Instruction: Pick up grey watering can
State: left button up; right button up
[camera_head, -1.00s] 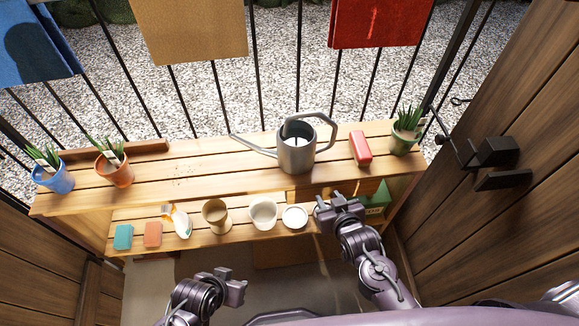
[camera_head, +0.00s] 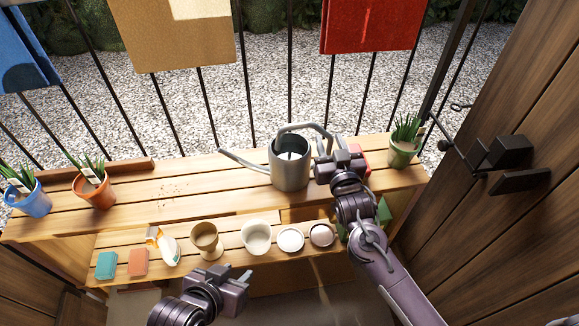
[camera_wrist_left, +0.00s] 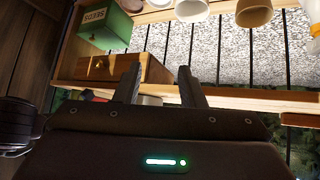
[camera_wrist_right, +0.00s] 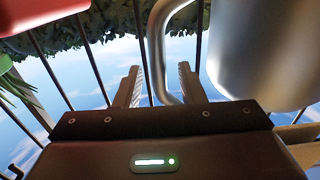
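The grey watering can (camera_head: 289,168) stands upright on the upper shelf of the wooden bench, its spout to the left and its looped handle to the right. My right gripper (camera_head: 331,146) is open just right of the can, at the handle. In the right wrist view the can's body (camera_wrist_right: 265,50) fills the upper right. The handle (camera_wrist_right: 157,45) appears between the two open fingers (camera_wrist_right: 161,78); I cannot tell whether it lies between them in depth. My left gripper (camera_head: 246,277) is open and empty low in front of the bench; its fingers (camera_wrist_left: 160,80) show apart.
A red block (camera_head: 361,160) and a potted plant (camera_head: 404,143) stand right of the can, the block partly hidden by my right gripper. Potted plants (camera_head: 95,187) stand at the left. Cups and sponges line the lower shelf (camera_head: 225,252). A railing stands behind; a wooden door (camera_head: 505,230) is at right.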

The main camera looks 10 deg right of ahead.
jog(key=shift+w, duration=0.25)
grip_shut()
dwell(1.3)
jog(key=shift+r, duration=0.15)
